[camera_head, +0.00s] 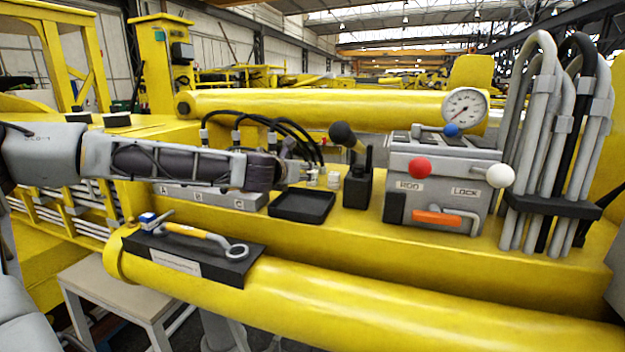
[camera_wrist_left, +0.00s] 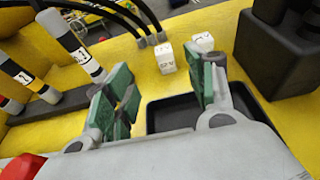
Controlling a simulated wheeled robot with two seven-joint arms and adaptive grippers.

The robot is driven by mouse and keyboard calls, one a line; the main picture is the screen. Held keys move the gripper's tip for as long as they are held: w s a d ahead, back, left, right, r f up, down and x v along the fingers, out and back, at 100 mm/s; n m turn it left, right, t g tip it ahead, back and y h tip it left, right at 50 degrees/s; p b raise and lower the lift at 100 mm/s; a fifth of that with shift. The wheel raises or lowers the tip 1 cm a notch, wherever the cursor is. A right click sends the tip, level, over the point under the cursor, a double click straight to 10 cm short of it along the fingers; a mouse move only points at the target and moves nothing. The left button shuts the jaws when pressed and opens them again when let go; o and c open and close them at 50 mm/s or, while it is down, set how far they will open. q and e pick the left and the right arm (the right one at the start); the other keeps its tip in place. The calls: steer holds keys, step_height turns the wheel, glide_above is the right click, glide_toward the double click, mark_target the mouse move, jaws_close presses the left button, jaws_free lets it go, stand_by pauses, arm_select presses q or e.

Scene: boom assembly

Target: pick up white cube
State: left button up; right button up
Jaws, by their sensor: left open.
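Two small white cubes stand close together on the yellow deck. In the head view they are a left cube (camera_head: 312,178) and a right cube (camera_head: 333,180), just past the tip of my left arm. In the left wrist view one cube (camera_wrist_left: 166,58) with dark markings lies ahead of the gap between the fingers, and the other cube (camera_wrist_left: 203,42) is beyond the right finger. My left gripper (camera_wrist_left: 160,88) is open and empty, its green pads apart; in the head view its fingers (camera_head: 294,172) are small and partly unclear. My right gripper is not in view.
A black tray (camera_head: 302,218) lies below the left gripper. A black lever block (camera_head: 357,190) stands right of the cubes, and a grey control box (camera_head: 443,167) farther right. Black hoses (camera_head: 290,128) rise behind.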

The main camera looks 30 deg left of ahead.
arm_select(q)
glide_toward(312, 171)
steer(key=shift+r+x, duration=0.15)
steer(key=shift+x, duration=0.65)
steer(key=shift+r+x, duration=0.1)
steer(key=shift+x, duration=0.75)
steer(key=shift+a, duration=0.15)
steer(key=shift+w+f, duration=0.15)
steer(key=shift+w, duration=0.05)
steer(key=shift+f+x, duration=0.2)
steer(key=shift+x, duration=1.1)
steer(key=shift+p+x, duration=0.4)
steer(key=shift+x, duration=0.7)
steer(key=c, duration=1.1)
